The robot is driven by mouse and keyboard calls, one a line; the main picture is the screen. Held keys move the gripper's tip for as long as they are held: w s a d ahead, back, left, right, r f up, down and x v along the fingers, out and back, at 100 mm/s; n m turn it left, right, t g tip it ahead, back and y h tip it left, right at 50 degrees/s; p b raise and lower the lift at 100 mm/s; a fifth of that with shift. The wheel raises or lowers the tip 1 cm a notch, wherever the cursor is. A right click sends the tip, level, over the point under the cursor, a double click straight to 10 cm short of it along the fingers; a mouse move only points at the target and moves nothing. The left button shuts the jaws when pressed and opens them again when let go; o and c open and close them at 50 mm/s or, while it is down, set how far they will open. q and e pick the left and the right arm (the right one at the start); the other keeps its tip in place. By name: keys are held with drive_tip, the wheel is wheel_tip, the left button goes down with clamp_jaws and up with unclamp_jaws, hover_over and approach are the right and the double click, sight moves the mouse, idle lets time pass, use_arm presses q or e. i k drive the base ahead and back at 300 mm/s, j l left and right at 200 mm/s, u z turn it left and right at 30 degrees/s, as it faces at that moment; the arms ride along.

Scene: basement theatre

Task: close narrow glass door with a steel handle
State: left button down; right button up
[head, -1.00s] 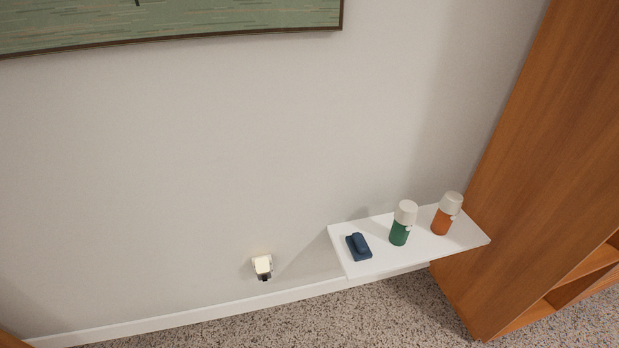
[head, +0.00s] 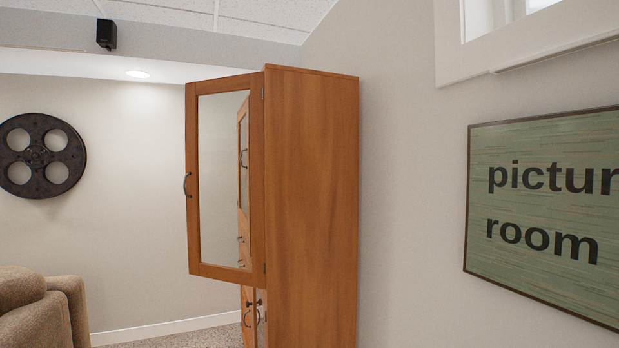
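A tall, narrow wooden cabinet (head: 312,200) stands against the wall in the middle of the head view, its plain side facing me. Its upper glass door (head: 222,180) has a wooden frame and stands swung open, out to the left of the cabinet. A curved steel handle (head: 187,184) is on the door's left edge, away from the hinges. Through the glass I see more cabinet doors with handles. Below it, lower doors (head: 254,318) with handles show in part. Neither of my grippers is in view.
A brown upholstered seat (head: 40,310) is at the lower left. A film reel decoration (head: 42,156) hangs on the far wall, and a green sign (head: 548,210) hangs on the right wall. Carpet (head: 205,334) shows between seat and cabinet.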

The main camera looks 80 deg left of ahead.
sight(254, 83)
drive_tip(key=u, duration=3.2)
